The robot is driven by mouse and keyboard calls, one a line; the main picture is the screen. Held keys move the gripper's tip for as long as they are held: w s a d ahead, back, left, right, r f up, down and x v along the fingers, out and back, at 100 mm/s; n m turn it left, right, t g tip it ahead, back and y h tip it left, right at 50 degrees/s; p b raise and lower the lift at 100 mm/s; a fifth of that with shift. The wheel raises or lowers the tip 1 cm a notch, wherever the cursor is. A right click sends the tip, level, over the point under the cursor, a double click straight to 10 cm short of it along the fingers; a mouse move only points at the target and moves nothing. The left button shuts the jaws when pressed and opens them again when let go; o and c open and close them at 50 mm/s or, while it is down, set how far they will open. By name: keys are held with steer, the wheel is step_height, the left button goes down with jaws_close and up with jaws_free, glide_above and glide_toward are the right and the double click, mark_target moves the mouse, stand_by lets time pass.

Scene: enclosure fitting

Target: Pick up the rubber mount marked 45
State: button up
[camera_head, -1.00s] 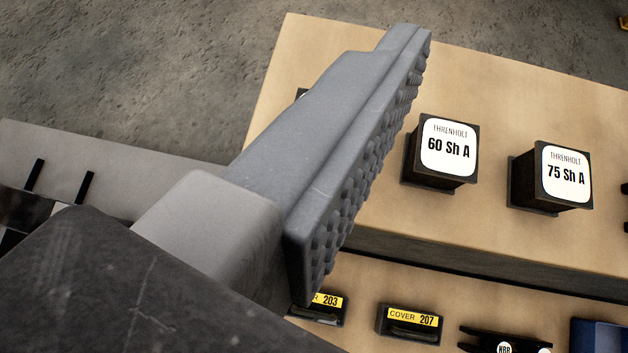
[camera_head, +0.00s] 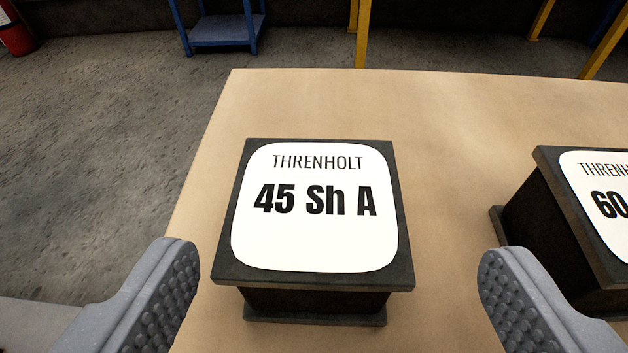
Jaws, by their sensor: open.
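The rubber mount marked 45 (camera_head: 314,269) is a dark block with a white label reading "THRENHOLT 45 Sh A". It stands upright on the tan bench top near its left edge. My gripper (camera_head: 335,275) is open, with one grey studded finger to the left of the mount and one to the right. The fingers are apart from the mount, with gaps on both sides, and their tips show lower in the picture than the label's middle. Nothing is between the fingers except the mount beyond or between them; its exact depth I cannot tell.
A second mount marked 60 (camera_head: 560,225) stands at the right edge, close to my right finger. The tan bench (camera_head: 460,120) is clear behind the mounts. Its left edge drops to the grey floor. A blue stand (camera_head: 224,32) and yellow posts are in the background.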

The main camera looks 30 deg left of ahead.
mark_target(314, 225)
steer(key=b+x, duration=0.1)
steer(key=x, duration=0.1)
steer(key=a+b+x, duration=0.1)
steer(key=x, duration=0.2)
steer(key=shift+w+r, duration=0.15)
steer(key=shift+w+a, duration=0.2)
steer(key=shift+w, duration=0.3)
steer(key=shift+c, duration=0.3)
steer(key=c, duration=1.3)
steer(key=shift+o, duration=0.2)
